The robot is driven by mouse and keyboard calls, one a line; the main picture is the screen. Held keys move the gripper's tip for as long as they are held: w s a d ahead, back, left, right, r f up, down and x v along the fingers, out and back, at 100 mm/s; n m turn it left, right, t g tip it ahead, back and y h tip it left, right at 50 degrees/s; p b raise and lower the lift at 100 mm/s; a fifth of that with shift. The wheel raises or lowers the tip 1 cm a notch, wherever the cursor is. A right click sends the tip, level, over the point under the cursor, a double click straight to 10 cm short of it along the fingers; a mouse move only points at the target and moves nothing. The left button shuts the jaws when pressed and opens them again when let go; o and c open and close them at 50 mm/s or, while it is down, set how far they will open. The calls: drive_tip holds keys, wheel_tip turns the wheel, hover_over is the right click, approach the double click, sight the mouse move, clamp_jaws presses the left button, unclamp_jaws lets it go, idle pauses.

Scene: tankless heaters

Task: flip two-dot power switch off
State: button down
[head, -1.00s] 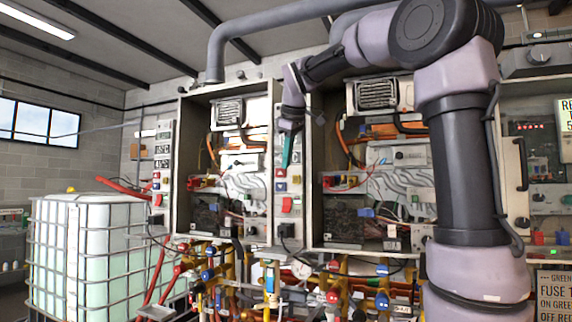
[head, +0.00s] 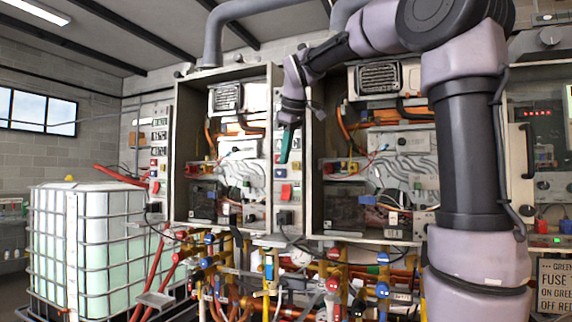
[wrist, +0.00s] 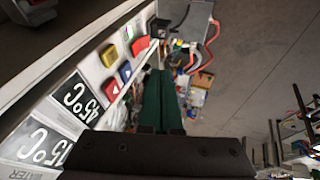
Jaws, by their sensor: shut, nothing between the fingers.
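My gripper (head: 287,158) is shut and empty, its green fingers pointing down in front of the narrow control strip between the two open heater cabinets. In the wrist view the shut fingers (wrist: 160,100) lie beside that strip, right of its buttons. A red rocker switch (head: 286,192) sits low on this strip, below the fingertips and apart from them; it also shows in the wrist view (wrist: 139,46). Another red switch (head: 156,187) is on the left strip. Dot marks are too small to read on either.
A black socket (head: 285,217) sits below the middle switch. The open cabinets (head: 313,215) flank the strip, with valves and pipes (head: 265,270) below. A caged tank (head: 95,240) stands left. Temperature displays (wrist: 78,99) line the strip in the wrist view.

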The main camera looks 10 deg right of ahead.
approach(284, 193)
wheel_tip(284, 193, down, 4)
drive_tip(key=s+a, duration=0.1)
drive_tip(key=a, duration=0.2)
drive_tip(key=shift+w+d+f, duration=0.95)
drive_tip(key=shift+w+f, duration=0.05)
drive_tip(key=shift+w, duration=0.15)
drive_tip(key=shift+w+d+f, duration=0.2)
drive_tip(key=shift+w, duration=0.15)
drive_tip(key=shift+w+d+f+t, duration=0.1)
drive_tip(key=shift+f+t, duration=0.2)
drive_tip(key=shift+t, duration=0.1)
drive_tip(key=shift+r, duration=0.15)
drive_tip(key=shift+r, duration=0.8)
